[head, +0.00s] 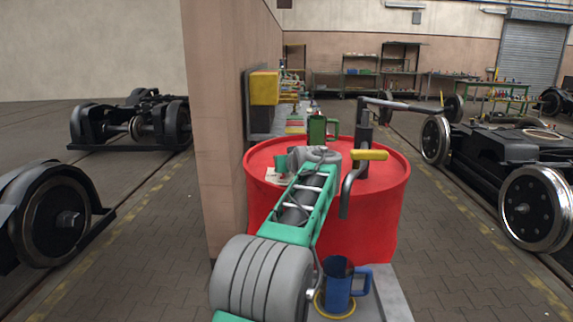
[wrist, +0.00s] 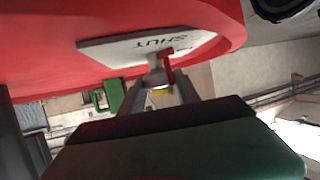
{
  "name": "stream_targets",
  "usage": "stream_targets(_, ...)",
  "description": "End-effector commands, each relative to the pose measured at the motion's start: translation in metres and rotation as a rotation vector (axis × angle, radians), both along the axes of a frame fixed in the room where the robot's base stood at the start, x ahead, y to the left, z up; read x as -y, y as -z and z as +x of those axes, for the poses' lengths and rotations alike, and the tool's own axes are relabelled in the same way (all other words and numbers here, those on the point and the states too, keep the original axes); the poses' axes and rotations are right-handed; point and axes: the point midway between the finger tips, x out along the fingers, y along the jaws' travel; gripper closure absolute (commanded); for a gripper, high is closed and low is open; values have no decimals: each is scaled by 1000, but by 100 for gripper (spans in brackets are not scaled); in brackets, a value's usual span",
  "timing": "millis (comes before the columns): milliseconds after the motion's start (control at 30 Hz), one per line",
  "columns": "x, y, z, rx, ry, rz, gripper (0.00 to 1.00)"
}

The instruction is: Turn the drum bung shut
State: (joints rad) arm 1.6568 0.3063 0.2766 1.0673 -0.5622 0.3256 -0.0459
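The red drum (head: 390,200) stands ahead of me, and its top fills the upper left of the wrist view (wrist: 60,40). A pale plate (wrist: 115,48) marked SHUT lies on the drum top. A small red handle (wrist: 169,56), which looks like the bung's, stands at the plate's edge. My gripper (wrist: 165,78) has its two grey fingers apart, with the red handle at or between their tips. I cannot tell whether they touch it. In the head view my wrist hides the bung; a corner of the plate (head: 274,177) shows.
A crank pump (head: 364,135) with a yellow grip and a green mug (head: 318,129) stand on the drum top, close to my gripper. A blue mug (head: 338,284) is near my arm's base. A wall pillar (head: 228,130) stands left of the drum. Wheelsets (head: 535,208) flank the right.

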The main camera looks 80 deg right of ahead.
Motion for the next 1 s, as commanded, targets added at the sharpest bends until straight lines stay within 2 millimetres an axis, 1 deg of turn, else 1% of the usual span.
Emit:
stream_targets(33, 0, 0, 0, 0, 1, 0, 57)
stream_targets(200, 0, 0, 1, 0, -1, 0, 43)
stream_targets(233, 0, 0, 1, 0, -1, 0, 41)
stream_targets(500, -3, -2, -1, 0, 0, -1, 41)
stream_targets(567, -8, -4, -5, 0, 1, -1, 41)
stream_targets(800, -47, -22, -26, -1, 2, -3, 41)
stream_targets(900, -59, -27, -32, 0, 1, 0, 41)
stream_targets(1000, -63, -29, -34, 0, 0, 1, 41)
